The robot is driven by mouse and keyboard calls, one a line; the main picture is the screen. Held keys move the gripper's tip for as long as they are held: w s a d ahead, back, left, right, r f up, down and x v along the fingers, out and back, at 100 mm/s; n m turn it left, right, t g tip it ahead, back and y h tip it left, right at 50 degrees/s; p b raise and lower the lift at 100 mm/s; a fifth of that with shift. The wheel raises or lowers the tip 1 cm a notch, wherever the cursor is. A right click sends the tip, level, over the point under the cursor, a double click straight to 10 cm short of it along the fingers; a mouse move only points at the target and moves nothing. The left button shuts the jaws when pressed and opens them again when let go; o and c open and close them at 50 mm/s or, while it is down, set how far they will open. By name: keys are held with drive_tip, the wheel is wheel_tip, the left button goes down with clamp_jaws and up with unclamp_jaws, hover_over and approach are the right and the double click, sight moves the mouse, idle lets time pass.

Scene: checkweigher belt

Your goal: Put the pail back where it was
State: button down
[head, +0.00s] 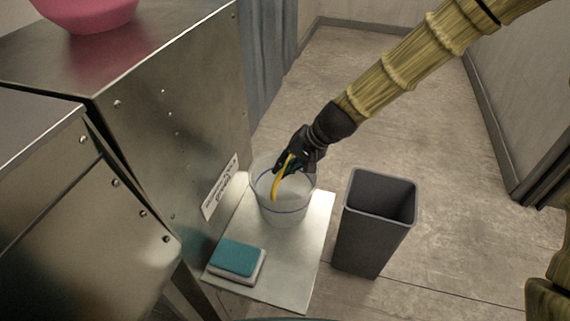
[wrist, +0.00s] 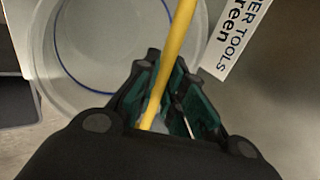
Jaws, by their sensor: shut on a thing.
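The pail (head: 287,205) is a clear, whitish bucket with a blue line around it and a yellow handle (head: 277,183). In the head view it appears at the far end of a small metal shelf (head: 285,277), beside the steel cabinet. I cannot tell whether its base touches the shelf. My gripper (head: 289,164) is above the pail's rim and shut on the yellow handle. In the wrist view the handle (wrist: 174,60) runs between the fingers of my gripper (wrist: 165,95), and the pail's round rim (wrist: 42,60) lies behind them.
A teal and white sponge (head: 238,258) lies on the shelf's near left part. A dark grey bin (head: 374,225) stands on the floor right of the shelf. The steel cabinet (head: 180,110) walls the left side, with a pink bowl (head: 88,14) on top. Floor beyond is clear.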

drive_tip(key=shift+f, duration=0.1)
drive_tip(key=c, duration=1.5)
unclamp_jaws()
